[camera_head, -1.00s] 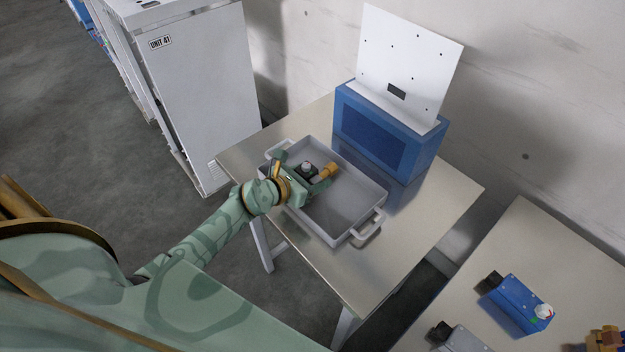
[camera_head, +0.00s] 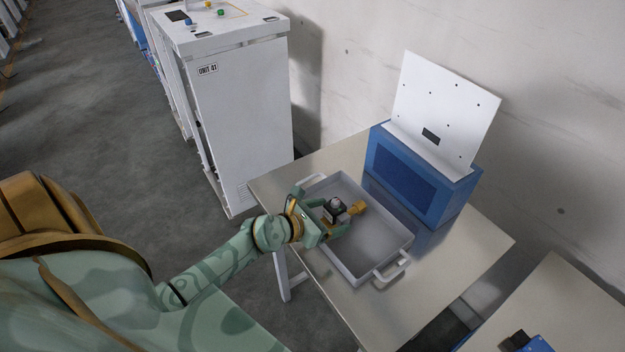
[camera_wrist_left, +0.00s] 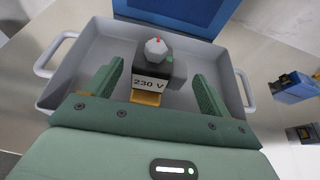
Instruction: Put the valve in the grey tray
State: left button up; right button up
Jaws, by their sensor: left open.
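The valve (camera_head: 335,206) is a small dark block with a grey knob on top. In the left wrist view the valve (camera_wrist_left: 156,70) shows a "230 V" label and a yellow part below it. It is inside the outline of the grey tray (camera_head: 368,276), near its left end, and appears to rest on the tray floor. My left gripper (camera_head: 332,216) is open around it. In the left wrist view the fingers of my left gripper (camera_wrist_left: 156,82) stand on either side of the valve, with gaps. My right gripper is not in view.
The tray stands on a metal table (camera_head: 440,290). A blue box (camera_head: 420,180) with a white upright panel (camera_head: 440,110) stands behind it. A white cabinet (camera_head: 240,115) marked "UNIT 41" is at the left. Another table (camera_head: 570,310) is at the lower right, holding a blue device (camera_head: 535,343).

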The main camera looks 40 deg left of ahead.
pick_arm(q)
jog(key=v, duration=0.8)
jog(key=shift+p, duration=0.35)
